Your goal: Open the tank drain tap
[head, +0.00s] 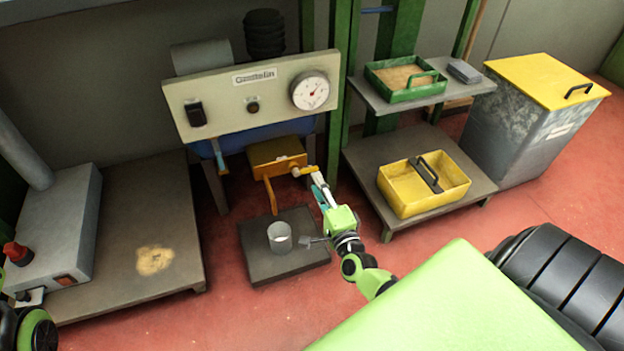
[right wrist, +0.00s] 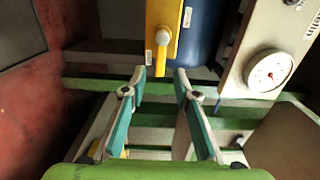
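A blue tank (head: 233,140) sits under the grey control panel, with a yellow-orange block (head: 276,152) on its front. An orange spout (head: 269,194) hangs from the block, and a small orange tap handle (head: 304,171) sticks out at its right. My right gripper (head: 317,184) is just in front of that handle. A yellow part with a rounded knob (right wrist: 162,38) shows just beyond the fingertips. My left gripper is out of view; only part of my left arm shows at the lower left.
A glass beaker (head: 280,238) stands on a dark slab (head: 262,265) below the tap. The panel (head: 220,103) with a gauge (head: 310,90) overhangs the tank. A shelf with a yellow tote (head: 405,197) is at right, a low wooden bench (head: 150,215) at left.

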